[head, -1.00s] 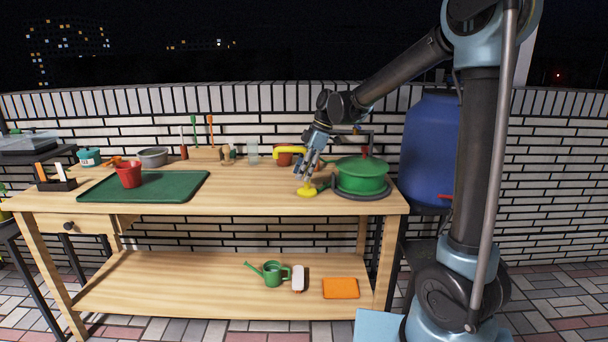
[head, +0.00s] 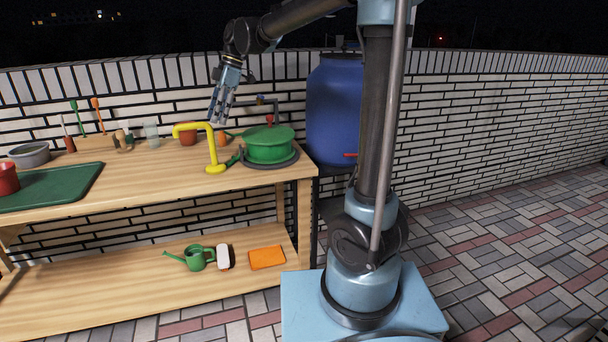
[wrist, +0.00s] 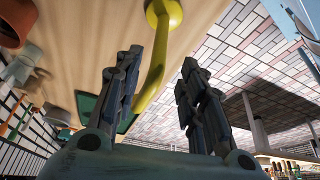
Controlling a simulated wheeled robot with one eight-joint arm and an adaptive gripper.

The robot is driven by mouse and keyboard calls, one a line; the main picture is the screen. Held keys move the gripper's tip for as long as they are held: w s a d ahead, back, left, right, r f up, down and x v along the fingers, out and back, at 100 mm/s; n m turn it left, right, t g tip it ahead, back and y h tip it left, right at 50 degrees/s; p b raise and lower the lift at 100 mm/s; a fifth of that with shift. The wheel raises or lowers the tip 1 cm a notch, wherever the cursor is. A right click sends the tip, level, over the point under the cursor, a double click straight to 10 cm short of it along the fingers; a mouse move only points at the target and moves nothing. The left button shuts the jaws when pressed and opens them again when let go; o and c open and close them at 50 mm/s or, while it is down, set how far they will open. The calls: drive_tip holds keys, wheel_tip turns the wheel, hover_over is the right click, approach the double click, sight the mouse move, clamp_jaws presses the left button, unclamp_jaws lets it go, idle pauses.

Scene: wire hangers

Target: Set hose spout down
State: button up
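The yellow hose spout (head: 211,148) stands upright on the wooden table (head: 150,178), on its round base, with its bent arm pointing left. My gripper (head: 217,119) is just above the spout's top, fingers pointing down. In the wrist view, my gripper's two fingers (wrist: 160,62) are spread wide apart with nothing held between them. The spout (wrist: 154,70) shows beyond them, nearer the left finger. I cannot tell whether a fingertip still touches it.
A green lidded pot or hose reel (head: 270,145) sits close right of the spout. Terracotta pots (head: 188,138) stand behind it. A blue barrel (head: 333,110) is at the table's right end. A green tray (head: 50,187) lies left; bare tabletop lies between.

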drive_tip(key=s+d+f+m+t, duration=0.1)
drive_tip(key=s+d+f+m, duration=0.15)
drive_tip(key=d, duration=0.45)
drive_tip(key=s+d+f+m+t+h, duration=0.1)
drive_tip(key=s+d+m, duration=0.3)
drive_tip(key=d, duration=0.3)
drive_tip(key=s+d+f+m, duration=0.2)
drive_tip(key=s+d+m, duration=0.15)
drive_tip(key=d, duration=0.45)
drive_tip(key=s+d+f+m+t+h, duration=0.2)
drive_tip(key=s+d+f+m+h, duration=0.1)
drive_tip(key=s+d+f+m, duration=0.9)
drive_tip(key=s+d+f, duration=0.2)
drive_tip(key=d+f, duration=0.2)
drive_tip(key=shift+s, duration=0.3)
drive_tip(key=shift+a, duration=0.1)
drive_tip(key=shift+w+f, duration=0.15)
drive_tip(key=shift+w, duration=0.25)
drive_tip(key=shift+o, duration=0.3)
